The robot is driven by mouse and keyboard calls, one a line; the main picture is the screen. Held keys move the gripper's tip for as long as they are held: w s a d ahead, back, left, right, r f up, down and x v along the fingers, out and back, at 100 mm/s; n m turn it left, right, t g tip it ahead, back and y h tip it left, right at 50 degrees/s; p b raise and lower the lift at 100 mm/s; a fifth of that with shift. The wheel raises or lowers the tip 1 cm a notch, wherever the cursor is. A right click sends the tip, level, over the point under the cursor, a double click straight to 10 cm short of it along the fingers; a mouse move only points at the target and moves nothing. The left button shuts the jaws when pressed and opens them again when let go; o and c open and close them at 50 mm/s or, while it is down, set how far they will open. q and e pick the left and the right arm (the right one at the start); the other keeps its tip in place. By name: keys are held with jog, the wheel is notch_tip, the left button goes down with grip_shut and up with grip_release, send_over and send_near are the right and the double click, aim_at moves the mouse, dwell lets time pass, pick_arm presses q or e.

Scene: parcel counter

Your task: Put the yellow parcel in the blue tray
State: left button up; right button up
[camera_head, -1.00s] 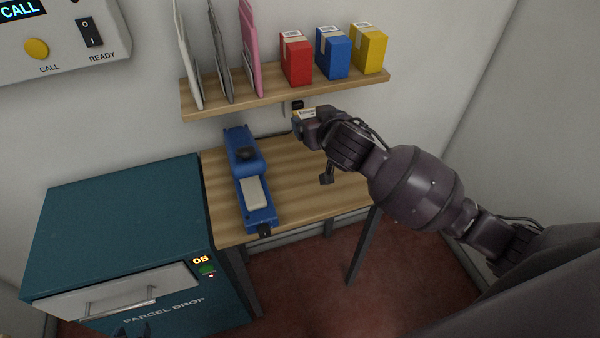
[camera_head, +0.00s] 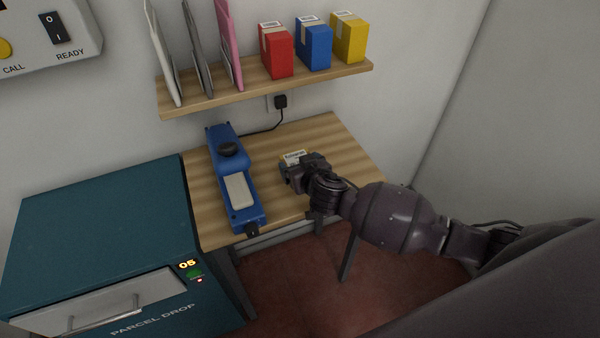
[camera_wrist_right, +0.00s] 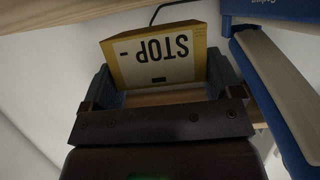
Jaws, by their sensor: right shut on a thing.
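A yellow parcel (camera_head: 349,37) stands at the right end of the wall shelf. My right gripper (camera_head: 292,172) is shut on a yellow box with a white face (camera_head: 293,158), low over the wooden table, right of a blue device. In the right wrist view the yellow box (camera_wrist_right: 158,57) sits between the two fingers and its face reads "STOP", upside down. I cannot tell whether it touches the table. No blue tray is clearly seen. My left gripper is not in view.
The blue device (camera_head: 225,163) with a pale pad stands on the table (camera_head: 335,135); its side fills the right of the wrist view. Red (camera_head: 276,50) and blue (camera_head: 314,44) parcels and several envelopes share the shelf (camera_head: 280,85). A teal parcel drop cabinet (camera_head: 100,220) stands left.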

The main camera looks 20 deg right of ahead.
notch_tip(320, 180, down, 3)
jog(key=shift+r, duration=0.2)
jog(key=shift+f, duration=0.15)
jog(key=shift+f+b, duration=0.1)
jog(key=shift+b, duration=0.2)
jog(key=shift+f, duration=0.15)
jog(key=o, duration=0.8)
